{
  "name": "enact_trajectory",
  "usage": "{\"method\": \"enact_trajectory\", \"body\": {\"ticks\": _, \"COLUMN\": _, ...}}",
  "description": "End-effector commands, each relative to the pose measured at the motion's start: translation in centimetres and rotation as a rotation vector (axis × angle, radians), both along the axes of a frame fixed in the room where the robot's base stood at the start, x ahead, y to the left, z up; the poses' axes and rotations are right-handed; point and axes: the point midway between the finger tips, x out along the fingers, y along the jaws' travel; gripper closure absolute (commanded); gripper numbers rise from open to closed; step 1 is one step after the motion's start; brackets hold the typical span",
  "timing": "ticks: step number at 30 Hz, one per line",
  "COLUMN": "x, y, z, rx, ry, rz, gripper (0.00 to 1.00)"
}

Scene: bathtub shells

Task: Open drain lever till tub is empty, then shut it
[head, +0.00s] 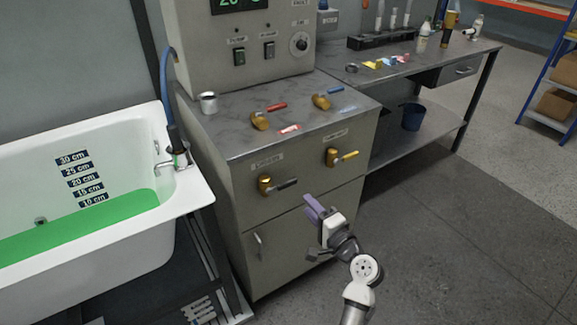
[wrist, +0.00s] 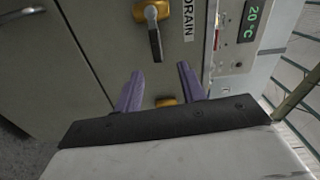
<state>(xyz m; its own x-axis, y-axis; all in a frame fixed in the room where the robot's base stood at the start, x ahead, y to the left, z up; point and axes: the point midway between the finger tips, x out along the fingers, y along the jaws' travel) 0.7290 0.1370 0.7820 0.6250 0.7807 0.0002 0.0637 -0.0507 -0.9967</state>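The drain lever (head: 286,184) is a dark handle on a brass valve at the left of the cabinet's front, pointing right. In the wrist view the drain lever (wrist: 155,44) shows beside the DRAIN label (wrist: 188,22). The white tub (head: 197,192) at the left holds green liquid (head: 90,226), its surface just below the 10 cm mark. My gripper (head: 314,214) is in front of the cabinet, right of and below the drain lever. In the wrist view my gripper (wrist: 160,82) has its purple fingers apart with nothing held between them. It is apart from the lever.
Red (head: 270,112) and blue (head: 325,98) handled valves and a metal cup (head: 208,103) stand on the cabinet top. A workbench (head: 400,68) extends behind. The floor at the right is clear.

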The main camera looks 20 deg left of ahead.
Motion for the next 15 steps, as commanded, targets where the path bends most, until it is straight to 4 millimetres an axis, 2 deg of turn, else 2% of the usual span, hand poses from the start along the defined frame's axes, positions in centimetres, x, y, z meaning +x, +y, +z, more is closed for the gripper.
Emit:
{"method": "enact_trajectory", "body": {"ticks": 1, "x": -0.3, "y": -0.9, "z": -0.2, "rx": 0.024, "ry": 0.036, "rz": 0.004, "gripper": 0.6}}
{"method": "enact_trajectory", "body": {"ticks": 5, "x": -0.3, "y": -1.2, "z": -0.7, "rx": 0.053, "ry": 0.07, "rz": 0.014, "gripper": 0.6}}
{"method": "enact_trajectory", "body": {"ticks": 8, "x": 0.4, "y": -0.2, "z": -0.7, "rx": 0.053, "ry": 0.07, "rz": 0.016, "gripper": 0.6}}
{"method": "enact_trajectory", "body": {"ticks": 15, "x": 3.5, "y": 3.8, "z": -0.5, "rx": 0.051, "ry": 0.066, "rz": 0.017, "gripper": 0.6}}
